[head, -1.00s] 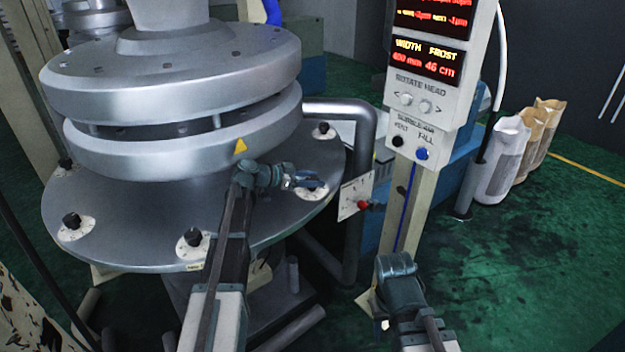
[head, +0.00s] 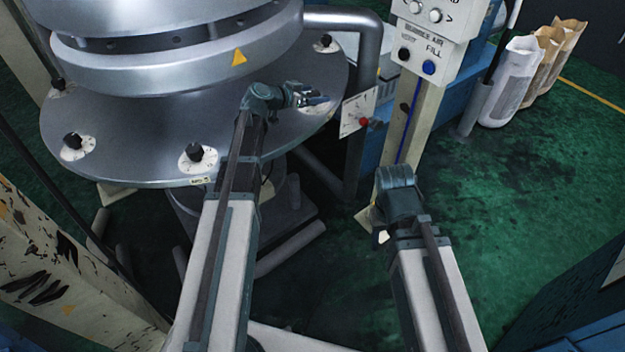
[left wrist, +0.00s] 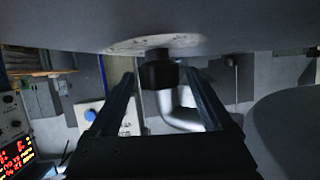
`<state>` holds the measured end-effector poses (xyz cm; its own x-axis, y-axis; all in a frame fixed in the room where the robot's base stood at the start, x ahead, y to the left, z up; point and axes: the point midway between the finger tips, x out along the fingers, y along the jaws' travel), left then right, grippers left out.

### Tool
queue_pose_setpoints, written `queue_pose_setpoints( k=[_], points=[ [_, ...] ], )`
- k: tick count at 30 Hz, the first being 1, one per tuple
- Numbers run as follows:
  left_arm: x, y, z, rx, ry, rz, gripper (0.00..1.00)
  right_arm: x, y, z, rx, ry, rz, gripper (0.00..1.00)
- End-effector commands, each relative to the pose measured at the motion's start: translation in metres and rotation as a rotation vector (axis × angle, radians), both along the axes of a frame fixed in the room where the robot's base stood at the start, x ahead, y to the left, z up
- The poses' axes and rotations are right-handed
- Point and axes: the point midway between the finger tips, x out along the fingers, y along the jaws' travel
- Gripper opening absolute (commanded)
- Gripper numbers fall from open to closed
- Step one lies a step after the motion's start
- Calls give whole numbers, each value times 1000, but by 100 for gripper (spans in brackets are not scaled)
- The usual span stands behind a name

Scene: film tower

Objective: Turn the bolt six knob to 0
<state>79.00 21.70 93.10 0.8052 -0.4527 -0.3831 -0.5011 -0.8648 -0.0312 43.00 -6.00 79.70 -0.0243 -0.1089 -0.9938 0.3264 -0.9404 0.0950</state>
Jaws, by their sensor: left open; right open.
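In the left wrist view a black knob (left wrist: 160,72) on a pale round dial (left wrist: 155,44) sits between the two fingers of my left gripper (left wrist: 160,100), which is open, with a gap on each side. In the head view my left gripper (head: 314,99) is over the right part of the round metal plate (head: 130,120) and largely hides that knob. Other black knobs on white dials show on the plate: front (head: 194,153), left front (head: 74,141) and back right (head: 326,41). Their numbers are unreadable. My right gripper (head: 397,188) is away from the plate; its fingers are not clearly seen.
The metal die rings (head: 170,65) stand above the plate. A thick bent pipe (head: 370,60) and a small panel with a red knob (head: 360,117) are just right of my left gripper. The control post (head: 415,120) stands further right. Green floor (head: 520,190) is open at right.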

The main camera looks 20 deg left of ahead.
Motion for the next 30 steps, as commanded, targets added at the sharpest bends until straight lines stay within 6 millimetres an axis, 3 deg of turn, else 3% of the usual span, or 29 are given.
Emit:
queue_pose_setpoints(
  k=[12, 30],
  points=[
    [-1, -1, 0, 4, -3, 343, 83, 0, 0, 0, 0, 0, 0, 50],
    [1, -1, 0, 1, -2, 573, 83, 0, 0, 0, 0, 0, 0, 50]
  ],
)
